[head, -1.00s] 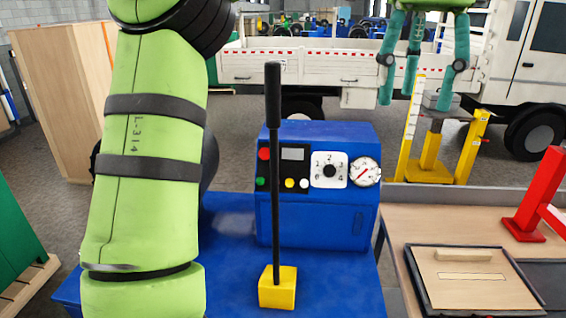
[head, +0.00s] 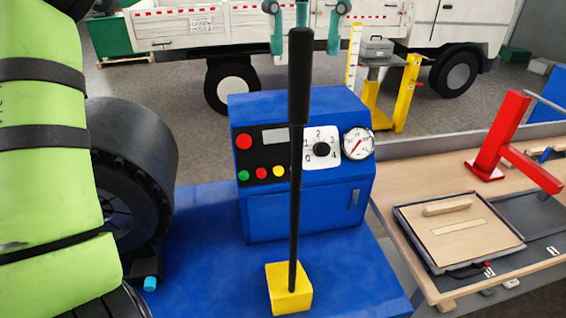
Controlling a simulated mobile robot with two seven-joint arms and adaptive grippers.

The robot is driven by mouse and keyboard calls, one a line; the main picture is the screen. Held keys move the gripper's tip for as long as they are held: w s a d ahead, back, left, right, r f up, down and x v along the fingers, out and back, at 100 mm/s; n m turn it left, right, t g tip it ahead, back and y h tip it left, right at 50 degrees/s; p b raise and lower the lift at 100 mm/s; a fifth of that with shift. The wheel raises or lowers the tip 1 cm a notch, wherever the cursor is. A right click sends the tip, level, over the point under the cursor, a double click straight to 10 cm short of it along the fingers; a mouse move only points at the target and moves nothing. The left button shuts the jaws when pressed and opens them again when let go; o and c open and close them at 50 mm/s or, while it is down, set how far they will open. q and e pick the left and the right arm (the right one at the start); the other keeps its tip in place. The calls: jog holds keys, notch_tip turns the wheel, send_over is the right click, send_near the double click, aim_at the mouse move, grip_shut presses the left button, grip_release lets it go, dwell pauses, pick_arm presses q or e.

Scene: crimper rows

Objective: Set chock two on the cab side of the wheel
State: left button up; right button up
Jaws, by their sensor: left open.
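A yellow block (head: 288,289) with a long upright black handle (head: 298,90) stands on a blue bench top (head: 200,245). No number shows on it, so I cannot tell whether it is chock two. Behind, the white truck's rear wheel (head: 231,85) stands on the floor, with the cab (head: 470,25) to its right. My left gripper (head: 305,50) hangs from the top edge, its teal fingers apart with nothing held. My right gripper is out of view.
A blue machine (head: 300,215) with a dial and gauge stands behind the block. A large black tyre-like round (head: 145,155) is at left. A wooden bench (head: 435,180) at right bears a flat case (head: 460,255) and a red stand (head: 500,135). A yellow stand (head: 402,95) is near the truck.

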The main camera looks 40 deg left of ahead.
aim_at(301, 74)
pick_arm(q)
jog(key=shift+w+d+f, duration=0.15)
jog(key=shift+d+f, duration=0.2)
jog(key=shift+d, duration=0.2)
jog(key=f, duration=0.1)
jog(key=a+f, duration=0.2)
jog(key=f, duration=0.1)
jog(key=shift+s, duration=0.4)
jog(key=shift+f, duration=0.35)
jog(key=shift+w+d+f, duration=0.15)
jog(key=shift+d, duration=0.2)
grip_shut()
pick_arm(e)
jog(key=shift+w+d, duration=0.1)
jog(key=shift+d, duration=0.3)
